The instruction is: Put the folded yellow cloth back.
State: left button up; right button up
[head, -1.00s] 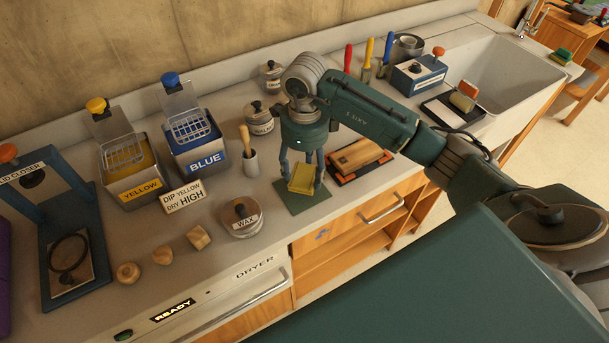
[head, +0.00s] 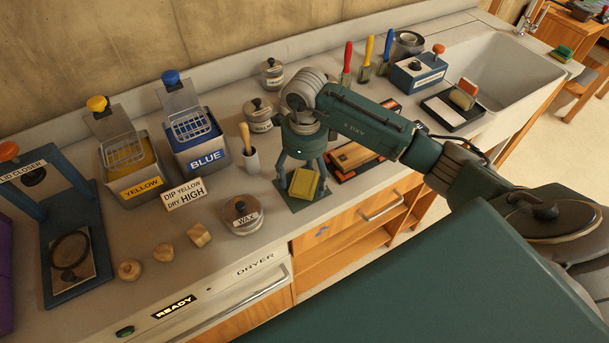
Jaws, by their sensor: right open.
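The folded yellow cloth (head: 304,187) lies on a small dark green mat (head: 292,206) near the counter's front edge. My right gripper (head: 302,178) points down over the mat. Its fingers are spread wide, one on each side of the cloth, and it is open. The gripper's body hides the counter just behind the cloth. My left gripper is out of view.
A wax tin (head: 241,217) stands left of the mat, and a wooden block on a dark tray (head: 352,158) lies close on its right. The dryer front (head: 225,290) is below.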

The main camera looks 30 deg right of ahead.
aim_at(304, 179)
jog(key=shift+r, duration=0.2)
jog(key=shift+w+r, duration=0.1)
jog(key=shift+r, duration=0.15)
notch_tip(304, 179, up, 12)
jog(key=b, duration=0.2)
jog(key=shift+f+b, duration=0.25)
jog(key=shift+b, duration=0.15)
